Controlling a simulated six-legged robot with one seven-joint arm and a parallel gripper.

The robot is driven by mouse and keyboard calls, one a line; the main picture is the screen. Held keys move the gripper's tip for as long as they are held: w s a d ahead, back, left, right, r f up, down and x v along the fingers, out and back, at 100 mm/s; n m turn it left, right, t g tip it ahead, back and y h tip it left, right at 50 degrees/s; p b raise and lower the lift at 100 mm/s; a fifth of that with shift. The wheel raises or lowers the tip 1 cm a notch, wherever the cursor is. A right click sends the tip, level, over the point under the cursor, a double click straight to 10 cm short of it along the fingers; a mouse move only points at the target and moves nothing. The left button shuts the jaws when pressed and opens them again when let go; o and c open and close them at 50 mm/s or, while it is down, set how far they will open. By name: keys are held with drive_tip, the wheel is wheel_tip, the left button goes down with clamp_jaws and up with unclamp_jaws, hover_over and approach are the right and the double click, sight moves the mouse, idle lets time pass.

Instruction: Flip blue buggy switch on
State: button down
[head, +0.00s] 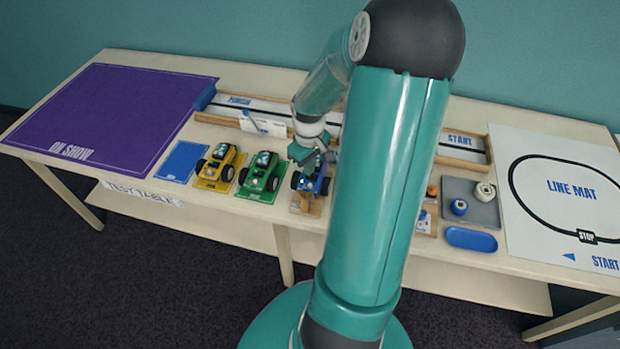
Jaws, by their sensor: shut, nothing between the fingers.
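The blue buggy (321,186) stands on the table, to the right of the green buggy, on a small tan base (306,206). My gripper (308,160) is shut and empty, right over the buggy's rear left part, very close to it. I cannot tell whether the fingertips touch it. The buggy's switch is too small or hidden to make out, so its position cannot be told. My own arm covers the area just right of the buggy.
A yellow buggy (218,167) and green buggy (261,176) stand close on the left. Behind runs a walled track (262,107) with a white card (262,122). On the right are a grey tray (478,212), blue dish (471,239) and line mat (560,150). The purple mat (110,110) is empty.

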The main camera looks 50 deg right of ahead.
wheel_tip(320, 180, up, 6)
drive_tip(key=shift+r, duration=0.15)
idle(0.6)
